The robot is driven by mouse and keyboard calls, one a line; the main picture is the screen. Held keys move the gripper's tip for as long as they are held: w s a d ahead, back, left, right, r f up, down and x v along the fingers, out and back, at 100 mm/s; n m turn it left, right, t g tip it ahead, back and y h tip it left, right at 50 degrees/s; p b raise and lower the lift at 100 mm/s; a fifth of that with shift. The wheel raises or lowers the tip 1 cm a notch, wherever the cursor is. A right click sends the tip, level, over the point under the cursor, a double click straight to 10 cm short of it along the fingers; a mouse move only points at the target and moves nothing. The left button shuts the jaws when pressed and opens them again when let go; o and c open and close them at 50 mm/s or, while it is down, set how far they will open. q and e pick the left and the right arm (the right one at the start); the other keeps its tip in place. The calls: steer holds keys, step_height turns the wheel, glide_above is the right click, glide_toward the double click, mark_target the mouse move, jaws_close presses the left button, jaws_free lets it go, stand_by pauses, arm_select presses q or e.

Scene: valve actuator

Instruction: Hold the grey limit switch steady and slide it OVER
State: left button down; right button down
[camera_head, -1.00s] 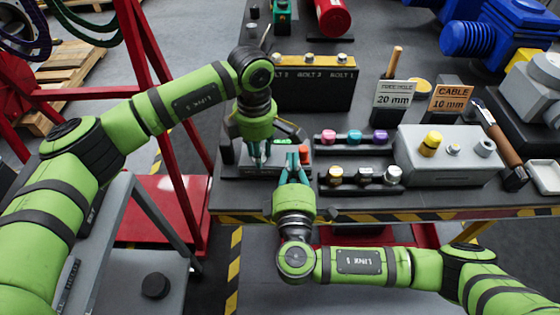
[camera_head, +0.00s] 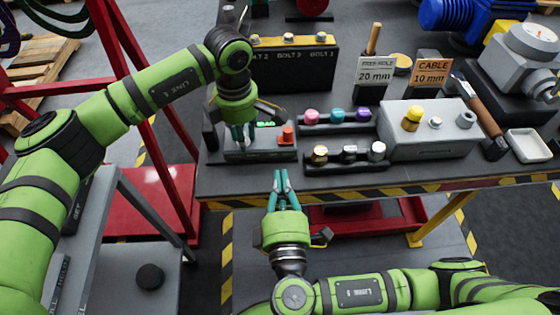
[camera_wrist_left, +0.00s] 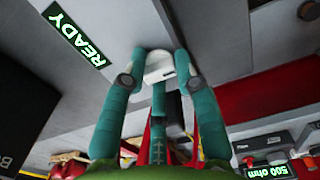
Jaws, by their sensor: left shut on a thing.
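My left gripper (camera_head: 238,138) points down at a grey test block (camera_head: 257,153) with a green-lit display and an orange button (camera_head: 286,135). In the left wrist view, its teal fingers (camera_wrist_left: 158,78) are shut on a small pale grey piece (camera_wrist_left: 159,64), which looks like the limit switch. The piece is beside the READY display (camera_wrist_left: 75,34); whether it touches the block is unclear. In the head view the fingers and palm hide it. My right gripper (camera_head: 281,173) is in front of the bench edge, its fingertips slightly apart with nothing visible between them.
Two dark racks with coloured caps (camera_head: 336,116) and metallic caps (camera_head: 348,154) stand right of the block. A grey box (camera_head: 430,133) with a yellow knob is further right. A black bolt holder (camera_head: 292,70) stands behind. The striped bench edge (camera_head: 350,195) is in front.

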arm_select(q)
steer(key=shift+s+f, duration=0.2)
steer(key=shift+f, duration=0.1)
arm_select(e)
steer(key=shift+s, duration=0.4)
arm_select(q)
steer(key=c, duration=0.9)
jaws_free()
steer(key=shift+o, duration=0.2)
steer(key=shift+r, duration=0.1)
steer(key=shift+w+r, duration=0.1)
steer(key=shift+w, duration=0.05)
